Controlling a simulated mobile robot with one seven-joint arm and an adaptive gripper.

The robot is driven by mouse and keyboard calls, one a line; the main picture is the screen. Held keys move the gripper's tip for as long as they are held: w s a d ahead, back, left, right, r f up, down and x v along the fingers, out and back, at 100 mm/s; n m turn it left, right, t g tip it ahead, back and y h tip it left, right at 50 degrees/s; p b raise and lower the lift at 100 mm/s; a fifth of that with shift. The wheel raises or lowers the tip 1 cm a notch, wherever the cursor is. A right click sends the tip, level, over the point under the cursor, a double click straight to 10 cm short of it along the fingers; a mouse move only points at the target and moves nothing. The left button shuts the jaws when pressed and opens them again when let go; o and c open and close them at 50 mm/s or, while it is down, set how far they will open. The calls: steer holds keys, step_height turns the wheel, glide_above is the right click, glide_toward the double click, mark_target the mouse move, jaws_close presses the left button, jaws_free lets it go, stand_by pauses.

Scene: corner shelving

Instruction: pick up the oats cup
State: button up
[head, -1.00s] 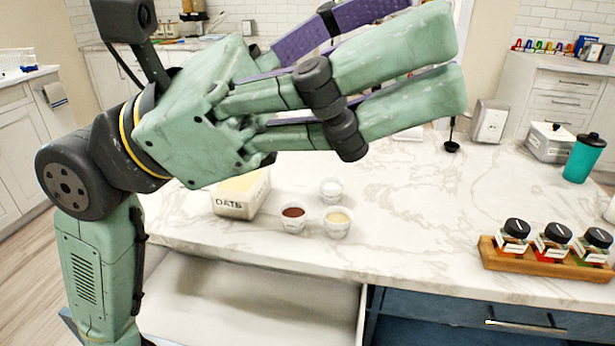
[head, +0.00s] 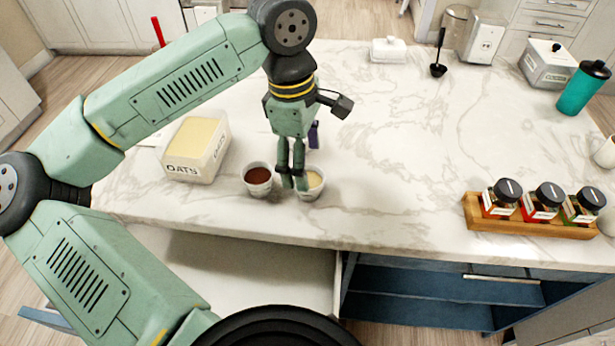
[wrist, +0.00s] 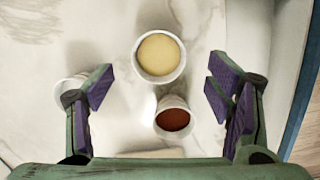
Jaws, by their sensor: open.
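A small white cup with cream-coloured contents, apparently the oats cup (head: 314,181), stands upright on the marble counter, partly hidden by my gripper (head: 294,183). In the wrist view the oats cup (wrist: 159,55) is upper centre, ahead of and between the spread fingers of my gripper (wrist: 160,90). The fingers point down, open and empty. A cup with red-brown contents (head: 258,179) stands just left of the gripper; it also shows in the wrist view (wrist: 172,118), nearer the palm and between the fingers. I cannot tell the exact fingertip height.
A third white cup (wrist: 66,91) is partly behind the left finger. A box marked OATS (head: 196,150) stands left of the cups. An open drawer (head: 245,262) lies below the counter edge. A wooden rack of jars (head: 527,216) is at right. The counter between is clear.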

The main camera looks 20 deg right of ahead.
mark_target(309, 177)
steer(key=shift+s+d+f+p, duration=0.15)
steer(key=shift+f+p, duration=0.4)
steer(key=shift+f, duration=0.9)
steer(key=shift+d+f+p, duration=0.2)
steer(key=shift+f+p, duration=0.3)
steer(key=shift+f, duration=0.9)
steer(key=shift+c, duration=0.3)
steer(key=c, duration=1.3)
steer(key=shift+r, duration=0.2)
